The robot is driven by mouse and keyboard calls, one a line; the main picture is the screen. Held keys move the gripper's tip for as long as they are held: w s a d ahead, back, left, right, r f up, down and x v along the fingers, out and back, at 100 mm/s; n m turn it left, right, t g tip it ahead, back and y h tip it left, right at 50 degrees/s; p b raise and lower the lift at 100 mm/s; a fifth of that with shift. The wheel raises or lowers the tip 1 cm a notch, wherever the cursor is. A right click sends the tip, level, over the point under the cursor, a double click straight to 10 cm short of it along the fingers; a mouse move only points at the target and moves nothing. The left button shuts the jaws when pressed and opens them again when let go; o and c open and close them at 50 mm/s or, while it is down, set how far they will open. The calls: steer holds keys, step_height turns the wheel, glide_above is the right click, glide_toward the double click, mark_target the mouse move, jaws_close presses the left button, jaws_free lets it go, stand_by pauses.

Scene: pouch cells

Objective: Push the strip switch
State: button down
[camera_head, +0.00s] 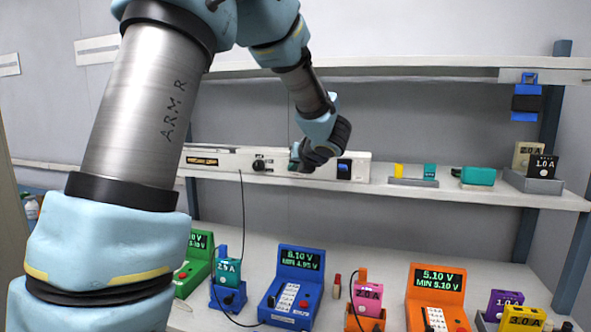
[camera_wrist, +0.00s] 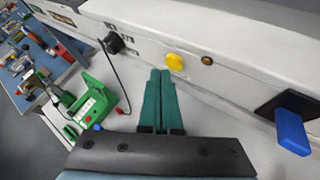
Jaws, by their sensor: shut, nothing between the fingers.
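The white power strip (camera_head: 225,162) runs along the shelf; it also shows in the wrist view (camera_wrist: 235,35). A blue rocker-like switch (camera_head: 344,168) in a black housing is at its right part. In the wrist view the blue switch (camera_wrist: 291,131) stands out at the right, clear of my fingers. A round yellow button (camera_wrist: 175,62) is on the strip's face just beyond my fingertips. My gripper (camera_wrist: 160,73) has its teal fingers together, empty, pointing at the strip near the button. In the head view my gripper (camera_head: 294,158) is in front of the strip, hiding the button. Contact cannot be told.
A black plug (camera_head: 260,165) with a hanging cable sits left of my gripper. A small brown round part (camera_wrist: 207,61) is right of the button. Below are green (camera_head: 196,262), blue (camera_head: 296,284) and orange (camera_head: 436,297) testers. A teal block (camera_head: 478,176) lies on the shelf, right.

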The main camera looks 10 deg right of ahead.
steer(key=s+a+b, duration=0.2)
steer(key=s+a, duration=0.1)
steer(key=s, duration=0.2)
steer(key=shift+s, duration=0.15)
stand_by(0.4)
steer(key=s+a+f+m+g+h, duration=0.2)
steer(key=a+f+m, duration=0.25)
steer(key=m, duration=0.65)
steer(key=s+a+f+m+g+h, duration=0.25)
steer(key=f+m, duration=0.25)
steer(key=m, duration=0.6)
steer(key=s+a+f+m+g+y, duration=0.2)
steer(key=s+a+f+m+g, duration=0.4)
steer(key=s+a+m, duration=0.7)
step_height(320, 180, down, 3)
steer(key=shift+s+r+m, duration=0.15)
steer(key=shift+s+m, duration=0.55)
steer(key=shift+s, duration=0.15)
